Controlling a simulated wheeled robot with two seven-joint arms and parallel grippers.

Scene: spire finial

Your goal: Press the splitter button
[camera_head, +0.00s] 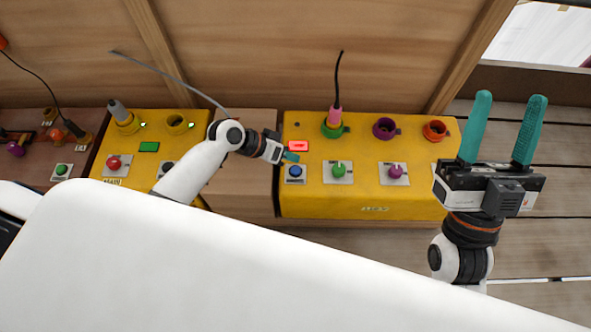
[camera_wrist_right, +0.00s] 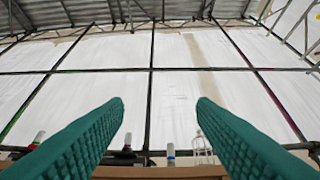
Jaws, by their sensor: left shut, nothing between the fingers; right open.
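A yellow box (camera_head: 350,205) stands at the centre right. It carries a blue button (camera_head: 295,171) on its left side, a green knob (camera_head: 338,170) and a purple knob (camera_head: 396,171). No readable label shows which control is the splitter button. My left gripper (camera_head: 292,157) is shut and empty, its teal fingertips just behind and above the blue button; contact cannot be told. My right gripper (camera_head: 510,98) is open and empty, raised with fingers pointing away, right of the box. Its teal fingers also show in the right wrist view (camera_wrist_right: 160,103).
A lit red display (camera_head: 298,146) sits beside the left fingertips. Green, purple and orange sockets line the box's back; a pink plug (camera_head: 334,116) with a black cable stands in the green one. Another yellow box with a red button (camera_head: 113,163) is at left. My white body fills the foreground.

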